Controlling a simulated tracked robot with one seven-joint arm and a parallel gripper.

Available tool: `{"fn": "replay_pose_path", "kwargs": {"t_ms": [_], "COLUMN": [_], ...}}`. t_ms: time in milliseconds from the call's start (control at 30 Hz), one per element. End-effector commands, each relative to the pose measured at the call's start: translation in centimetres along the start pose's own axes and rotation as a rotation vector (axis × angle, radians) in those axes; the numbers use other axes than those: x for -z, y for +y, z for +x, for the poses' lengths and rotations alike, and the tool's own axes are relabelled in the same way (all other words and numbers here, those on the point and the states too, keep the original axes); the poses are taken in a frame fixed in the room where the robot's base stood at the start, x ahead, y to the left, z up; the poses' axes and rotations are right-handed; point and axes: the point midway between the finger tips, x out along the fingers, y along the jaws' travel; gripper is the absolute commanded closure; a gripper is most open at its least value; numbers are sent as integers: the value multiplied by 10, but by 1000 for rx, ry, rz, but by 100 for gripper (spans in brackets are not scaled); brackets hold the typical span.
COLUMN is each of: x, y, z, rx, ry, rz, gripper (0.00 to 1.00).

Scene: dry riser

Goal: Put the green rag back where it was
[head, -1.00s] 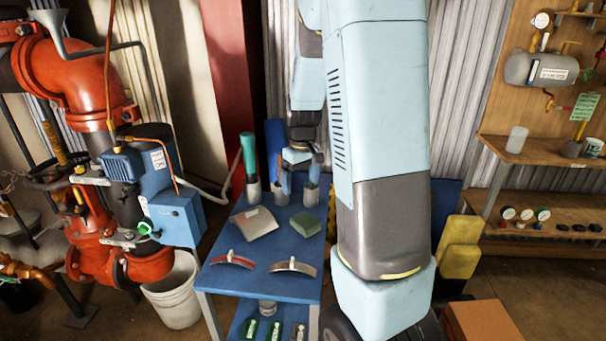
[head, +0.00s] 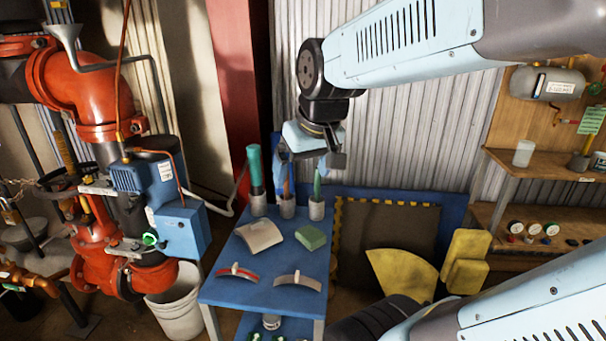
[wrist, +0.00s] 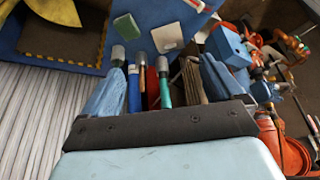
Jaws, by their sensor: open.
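The green rag (head: 311,237) lies as a flat folded block on the blue table (head: 252,285), right of a beige folded cloth (head: 259,237). In the wrist view the rag (wrist: 128,26) is at the upper left, beyond the cups. My gripper (head: 308,162) is open above the back of the table, over the grey cups, apart from the rag. In the wrist view its two blue fingers are spread wide at left and right, with cups and tool handles showing between them. I see nothing held.
Grey cups (head: 287,209) with upright coloured handles stand along the table's back edge. Two curved gauge-like pieces (head: 297,282) lie at the front. Red pipework (head: 90,85) and a white bucket (head: 178,308) are at left. A corrugated wall (head: 400,140) stands behind.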

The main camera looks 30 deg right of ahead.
Motion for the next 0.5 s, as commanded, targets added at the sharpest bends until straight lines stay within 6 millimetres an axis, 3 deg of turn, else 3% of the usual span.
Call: {"fn": "replay_pose_path", "kwargs": {"t_ms": [200,500], "x": [-29,-40], "y": [-12,-15], "z": [-25,-32], "rx": [-17,-24], "ry": [64,83], "rz": [22,33], "gripper": [6,6]}}
